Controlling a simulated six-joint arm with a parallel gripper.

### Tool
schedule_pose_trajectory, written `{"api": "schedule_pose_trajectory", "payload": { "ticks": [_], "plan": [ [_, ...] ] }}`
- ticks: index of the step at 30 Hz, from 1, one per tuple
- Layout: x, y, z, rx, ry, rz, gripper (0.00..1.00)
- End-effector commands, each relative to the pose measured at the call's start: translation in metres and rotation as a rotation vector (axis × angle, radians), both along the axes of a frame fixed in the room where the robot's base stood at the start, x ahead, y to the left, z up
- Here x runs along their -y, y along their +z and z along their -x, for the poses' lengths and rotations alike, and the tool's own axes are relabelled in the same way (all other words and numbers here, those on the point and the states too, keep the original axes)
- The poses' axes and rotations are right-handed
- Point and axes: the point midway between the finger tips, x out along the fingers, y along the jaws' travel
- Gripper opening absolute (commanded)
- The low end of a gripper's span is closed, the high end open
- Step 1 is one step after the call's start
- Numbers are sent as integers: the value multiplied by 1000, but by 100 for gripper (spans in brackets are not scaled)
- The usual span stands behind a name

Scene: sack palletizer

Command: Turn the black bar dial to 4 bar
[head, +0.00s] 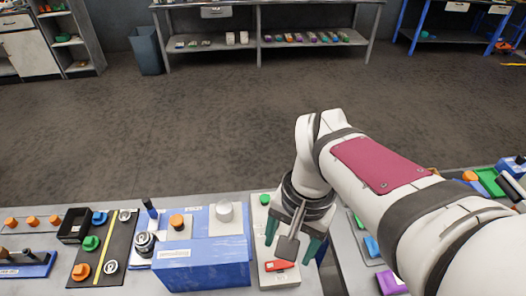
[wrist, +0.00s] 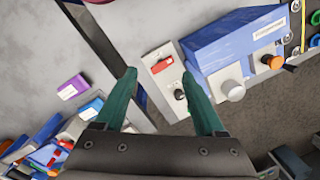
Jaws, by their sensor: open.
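A small black knob (wrist: 180,95), which looks like the bar dial, stands on a pale panel (wrist: 150,60) in the wrist view. Its pointer and scale are too small to read. In the head view my gripper covers that part of the panel. My gripper (head: 291,250) is open and points down over the panel. It also shows in the wrist view (wrist: 159,73), its two teal fingers wide apart and nothing visibly held. The knob appears between the fingers, close to the right one. I cannot tell the height of the fingertips above it.
The panel also bears a red switch (head: 279,266) and a green button (head: 264,199). A blue box (head: 205,262) with an orange knob (head: 177,221) and a silver knob (head: 224,211) stands just left. A purple block (head: 391,283) lies right, beyond a gap between benches.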

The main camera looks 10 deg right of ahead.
Motion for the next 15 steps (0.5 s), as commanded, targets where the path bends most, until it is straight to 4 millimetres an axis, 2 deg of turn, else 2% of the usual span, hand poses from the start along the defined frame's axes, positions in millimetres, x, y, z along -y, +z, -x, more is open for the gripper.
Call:
{"api": "schedule_pose_trajectory", "payload": {
  "ticks": [1,3,6,9,13,15],
  "plan": [
    [2,-3,-37,-11,-31,21,72],
    [3,-11,-88,-8,-83,51,72],
    [4,-28,-140,-2,-138,81,72],
    [4,-40,-166,4,-169,96,72],
    [4,-57,-170,4,-175,100,72],
    [4,-74,-169,2,-174,100,72]
  ]
}}
